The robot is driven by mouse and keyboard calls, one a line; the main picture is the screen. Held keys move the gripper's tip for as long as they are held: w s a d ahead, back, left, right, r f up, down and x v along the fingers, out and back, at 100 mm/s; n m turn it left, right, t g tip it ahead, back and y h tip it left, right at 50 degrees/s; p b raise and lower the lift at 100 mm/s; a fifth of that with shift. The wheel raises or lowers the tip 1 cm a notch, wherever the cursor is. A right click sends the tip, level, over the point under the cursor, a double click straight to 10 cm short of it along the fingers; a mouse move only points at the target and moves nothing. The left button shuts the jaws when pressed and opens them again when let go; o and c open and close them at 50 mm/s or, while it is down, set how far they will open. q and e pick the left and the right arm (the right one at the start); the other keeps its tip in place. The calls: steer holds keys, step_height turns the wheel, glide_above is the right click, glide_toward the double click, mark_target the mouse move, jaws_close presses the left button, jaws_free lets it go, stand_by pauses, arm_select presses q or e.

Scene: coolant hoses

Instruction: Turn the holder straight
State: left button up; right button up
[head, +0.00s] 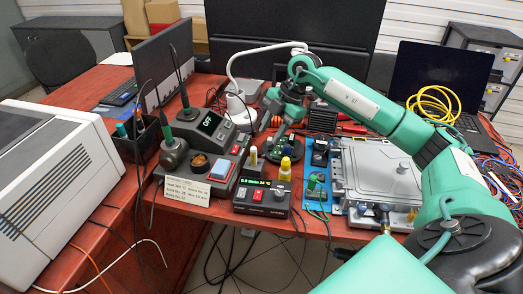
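My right arm comes in from the right, and its dark gripper (277,124) points down over the middle of the table. A dark holder-like object (284,148) sits just below and in front of the gripper; it is small and partly covered, so its exact angle is unclear. I cannot tell whether the gripper touches it, or whether the fingers are open or shut. My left gripper is not in view.
A soldering station (209,128) and a small control box (262,199) stand in front, left of a silver metal housing (383,172). A white lamp (240,107) stands behind. A yellow cable coil (434,103) lies on the laptop (440,75). The table is crowded.

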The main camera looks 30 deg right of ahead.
mark_target(262, 156)
steer(key=x, duration=0.6)
steer(key=shift+a+f, duration=0.15)
steer(key=shift+f, duration=0.25)
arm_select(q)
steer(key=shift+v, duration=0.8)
arm_select(e)
steer(key=shift+a+f, duration=0.1)
steer(key=shift+f, duration=0.1)
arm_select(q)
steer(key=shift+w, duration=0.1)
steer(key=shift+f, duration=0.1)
arm_select(e)
jaws_close()
